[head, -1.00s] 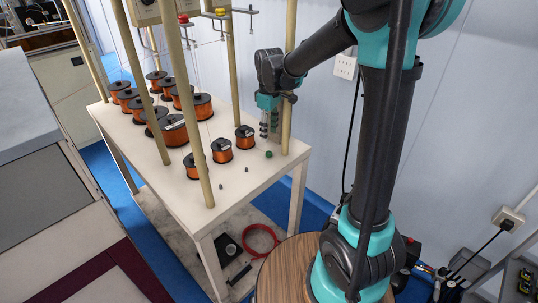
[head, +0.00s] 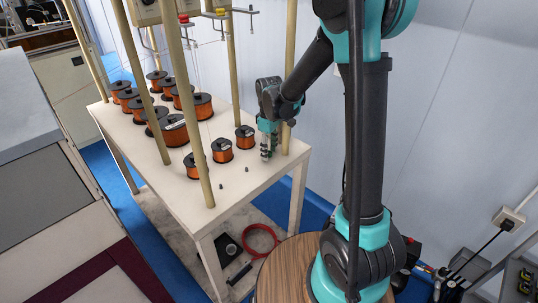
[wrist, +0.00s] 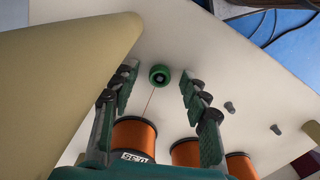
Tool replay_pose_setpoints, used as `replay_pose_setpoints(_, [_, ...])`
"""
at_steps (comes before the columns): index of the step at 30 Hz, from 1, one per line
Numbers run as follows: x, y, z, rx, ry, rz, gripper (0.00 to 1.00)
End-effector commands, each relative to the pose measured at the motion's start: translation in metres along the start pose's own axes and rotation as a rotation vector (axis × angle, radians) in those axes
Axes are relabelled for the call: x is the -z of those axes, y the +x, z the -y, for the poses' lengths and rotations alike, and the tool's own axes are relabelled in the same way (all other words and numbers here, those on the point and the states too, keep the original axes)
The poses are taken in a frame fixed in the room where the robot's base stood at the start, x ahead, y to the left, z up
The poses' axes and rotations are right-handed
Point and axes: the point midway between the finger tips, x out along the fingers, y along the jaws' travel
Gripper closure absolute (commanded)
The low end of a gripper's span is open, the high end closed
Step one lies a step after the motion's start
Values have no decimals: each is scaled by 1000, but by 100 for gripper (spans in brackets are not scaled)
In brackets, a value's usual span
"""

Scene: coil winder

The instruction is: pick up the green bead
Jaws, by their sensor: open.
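The green bead (wrist: 159,74) sits on the pale tabletop (wrist: 195,40) in the wrist view, small and round with a dark centre. It lies between the tips of my gripper's two fingers, with a gap on either side. My gripper (head: 268,154) is open and empty, pointing down over the table near its right corner. In the head view the fingers hide the bead, and I cannot tell how high the tips are above the table.
A thick beige post (wrist: 75,60) stands close beside the left finger. Copper wire spools (wrist: 133,138) stand near the fingers, and several more (head: 175,130) fill the table's far side. Two small grey pegs (wrist: 230,107) stand to the right. A thin red line runs from the bead toward a spool.

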Motion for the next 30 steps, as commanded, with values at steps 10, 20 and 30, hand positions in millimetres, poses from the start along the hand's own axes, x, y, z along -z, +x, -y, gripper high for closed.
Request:
replay_pose_setpoints(10, [0, 0, 0, 0, 0, 0, 88])
replay_pose_setpoints(20, [0, -1, 0, 0, 0, 0, 90])
replay_pose_setpoints(30, [0, -26, 0, 0, 0, 0, 90])
